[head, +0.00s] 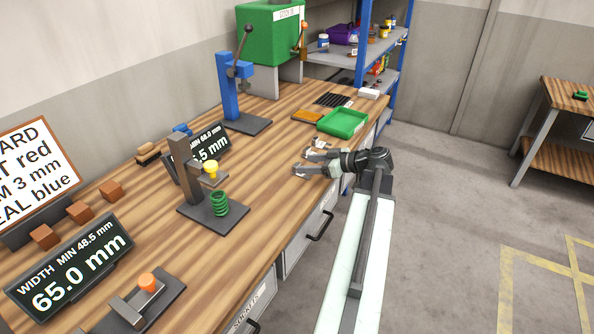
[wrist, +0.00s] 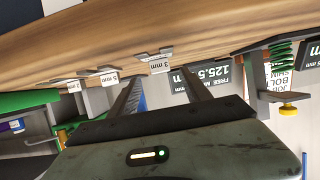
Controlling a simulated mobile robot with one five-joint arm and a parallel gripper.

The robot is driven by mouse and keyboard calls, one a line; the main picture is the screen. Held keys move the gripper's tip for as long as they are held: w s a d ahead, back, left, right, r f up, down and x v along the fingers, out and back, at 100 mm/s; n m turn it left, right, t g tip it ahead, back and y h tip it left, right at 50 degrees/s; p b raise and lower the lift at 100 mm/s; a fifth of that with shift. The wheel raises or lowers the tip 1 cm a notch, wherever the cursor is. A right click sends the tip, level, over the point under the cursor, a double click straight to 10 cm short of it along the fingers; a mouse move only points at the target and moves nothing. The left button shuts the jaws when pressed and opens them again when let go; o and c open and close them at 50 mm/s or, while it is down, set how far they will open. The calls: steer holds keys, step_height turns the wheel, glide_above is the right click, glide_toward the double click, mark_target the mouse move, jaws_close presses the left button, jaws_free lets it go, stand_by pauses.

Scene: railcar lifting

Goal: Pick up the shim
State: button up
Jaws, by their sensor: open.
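Several small shims with white labels lie in a row near the table's front edge. In the wrist view, the shim labelled 3 mm (wrist: 160,63) is ahead of my gripper (wrist: 159,80), between the lines of its two fingers. The shim labelled 5 mm (wrist: 108,77) and another labelled shim (wrist: 73,86) lie to its left. In the head view, my gripper (head: 301,164) is open, low at the table's front edge, with its fingers pointing left over the wood. The shims there are small and partly hidden by the gripper.
A green tray (head: 343,123) stands behind my gripper. A stand with a green spring (head: 219,204) and yellow knob is left of it. A blue press (head: 232,90) is farther back. A sign (head: 38,170) reads 3 mm. Drawers with handles line the table front.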

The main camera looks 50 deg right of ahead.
mark_target(297, 165)
steer(key=b+x, duration=0.1)
steer(key=x, duration=0.1)
steer(key=b+x, duration=0.1)
steer(key=x, duration=0.2)
steer(key=shift+s+f, duration=0.15)
steer(key=shift+f, duration=0.05)
steer(key=shift+w, duration=0.2)
steer(key=shift+r, duration=0.1)
jaws_close()
steer(key=shift+r, duration=0.15)
step_height(297, 165, up, 4)
steer(key=p, duration=0.4)
steer(key=shift+r, duration=0.1)
steer(key=s+d+p, duration=0.1)
steer(key=s+d, duration=0.7)
steer(key=s, duration=0.5)
steer(key=shift+s+d+r, duration=0.2)
steer(key=shift+s+r, duration=0.1)
steer(key=shift+s, duration=0.1)
